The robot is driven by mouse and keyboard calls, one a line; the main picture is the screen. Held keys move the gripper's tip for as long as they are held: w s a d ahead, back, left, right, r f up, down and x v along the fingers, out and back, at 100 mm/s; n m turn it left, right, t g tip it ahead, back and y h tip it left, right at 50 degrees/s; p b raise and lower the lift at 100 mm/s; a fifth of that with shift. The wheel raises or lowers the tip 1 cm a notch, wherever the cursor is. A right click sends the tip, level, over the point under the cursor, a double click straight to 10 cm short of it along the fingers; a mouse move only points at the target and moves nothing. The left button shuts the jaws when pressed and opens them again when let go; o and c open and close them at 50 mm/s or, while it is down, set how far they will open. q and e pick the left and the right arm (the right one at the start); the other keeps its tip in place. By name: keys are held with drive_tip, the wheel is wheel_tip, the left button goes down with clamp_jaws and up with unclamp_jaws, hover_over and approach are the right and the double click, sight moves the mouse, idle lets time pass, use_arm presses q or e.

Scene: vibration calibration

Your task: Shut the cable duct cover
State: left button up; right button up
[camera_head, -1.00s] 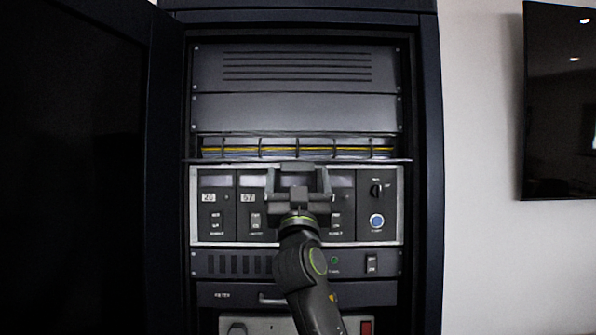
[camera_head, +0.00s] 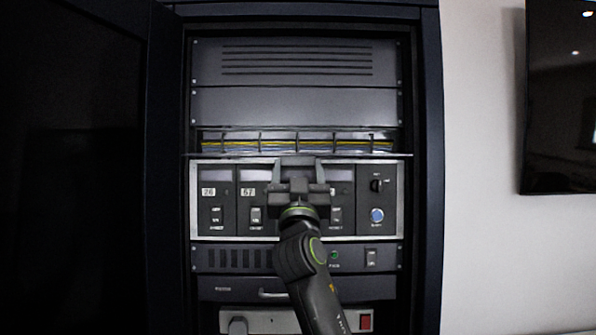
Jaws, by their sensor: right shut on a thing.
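The cable duct (camera_head: 232,135) is a shallow slot across the rack, with upright dividers and yellow and blue cables inside. Its cover (camera_head: 226,155) shows as a thin, nearly edge-on strip along the lower front of the duct. The cover stands open, and the cables show above it. My right gripper (camera_head: 298,161) reaches up from below to the middle of the cover's front edge and is shut on it. The gripper hides that part of the edge. My left gripper is not in view.
Below the cover is a control panel (camera_head: 374,222) with small displays, switches, a knob and a blue button. Blank and vented panels (camera_head: 294,106) lie above. The open cabinet door (camera_head: 75,170) stands left, and a dark wall screen (camera_head: 560,100) hangs right.

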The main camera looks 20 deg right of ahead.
sight(298, 122)
drive_tip(key=r+g+y+p, duration=0.1)
drive_tip(key=r+g+p, duration=0.2)
drive_tip(key=g+p, duration=0.2)
drive_tip(key=w+r+g+y+p, duration=0.1)
drive_tip(key=g+p, duration=0.4)
drive_tip(key=p, duration=0.5)
drive_tip(key=r+g+y+p, duration=0.2)
drive_tip(key=r+g+p, duration=0.3)
drive_tip(key=p, duration=0.3)
drive_tip(key=shift+w+d+r, duration=0.2)
drive_tip(key=shift+r, duration=0.05)
drive_tip(key=shift+w+d+r+g+y+p, duration=0.1)
drive_tip(key=shift+w+r+g+y+p, duration=0.2)
drive_tip(key=shift+g, duration=0.45)
drive_tip(key=shift+w+d+r+g+y, duration=0.1)
drive_tip(key=shift+w+g+y, duration=0.25)
drive_tip(key=shift+g, duration=0.4)
drive_tip(key=shift+w, duration=0.1)
drive_tip(key=o, duration=1)
drive_tip(key=shift+w, duration=0.1)
